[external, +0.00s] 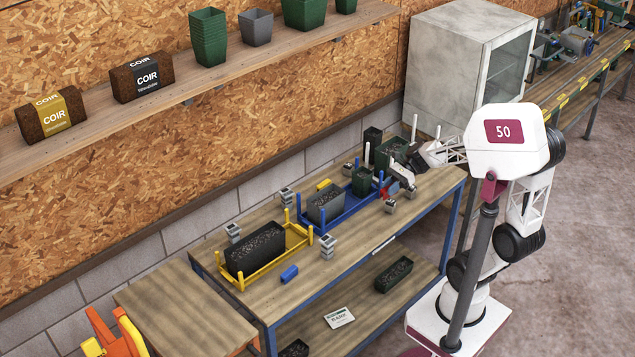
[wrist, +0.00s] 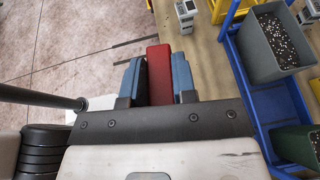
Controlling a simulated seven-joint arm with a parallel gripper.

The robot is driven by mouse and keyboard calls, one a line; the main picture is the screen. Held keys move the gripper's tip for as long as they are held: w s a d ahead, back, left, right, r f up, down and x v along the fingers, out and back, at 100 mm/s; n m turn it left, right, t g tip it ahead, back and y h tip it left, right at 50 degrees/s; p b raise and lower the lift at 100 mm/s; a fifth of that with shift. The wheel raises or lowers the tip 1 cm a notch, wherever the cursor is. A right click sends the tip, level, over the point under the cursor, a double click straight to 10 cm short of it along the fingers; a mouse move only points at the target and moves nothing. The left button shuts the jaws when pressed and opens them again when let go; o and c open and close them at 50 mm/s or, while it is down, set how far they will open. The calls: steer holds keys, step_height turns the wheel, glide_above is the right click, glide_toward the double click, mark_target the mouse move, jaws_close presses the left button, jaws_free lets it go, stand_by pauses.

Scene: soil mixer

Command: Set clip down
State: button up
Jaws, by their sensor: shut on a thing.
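The red clip (wrist: 159,72) is a plain red block between the two blue fingers of my gripper (wrist: 156,80) in the wrist view. Both fingers press on its sides. In the external view the red clip (external: 393,188) shows small beside my gripper (external: 396,187), at the right end of the workbench, close to the blue rack. I cannot tell whether the clip touches the bench top. The far end of the clip points toward the bench's edge in the wrist view.
The blue rack (external: 347,217) holds a grey pot with dark soil (wrist: 273,45) and green pots. A yellow rack (external: 240,283) with a black tray stands left. A blue block (external: 289,273) and a yellow block (external: 323,184) lie on the bench (external: 340,262). Small metal blocks (wrist: 186,10) stand near the rack.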

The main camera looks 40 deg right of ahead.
steer(key=s+n+g, duration=0.2)
steer(key=s, duration=0.5)
step_height(320, 180, down, 17)
steer(key=shift+s+a, duration=0.15)
steer(key=shift+a, duration=0.25)
stand_by(0.3)
glide_above(362, 232)
steer(key=s, duration=0.2)
steer(key=shift+w+d+f, duration=0.15)
steer(key=shift+w+f, duration=0.05)
steer(key=shift+f, duration=0.4)
steer(key=shift+w+f, duration=0.1)
steer(key=shift+w, duration=0.35)
steer(key=shift+w+a+f, duration=0.1)
steer(key=shift+w+f, duration=0.1)
steer(key=shift+f, duration=0.3)
steer(key=shift+w+a+f, duration=0.1)
steer(key=shift+w+f, duration=0.1)
steer(key=shift+f, duration=0.85)
steer(key=shift+f, duration=0.2)
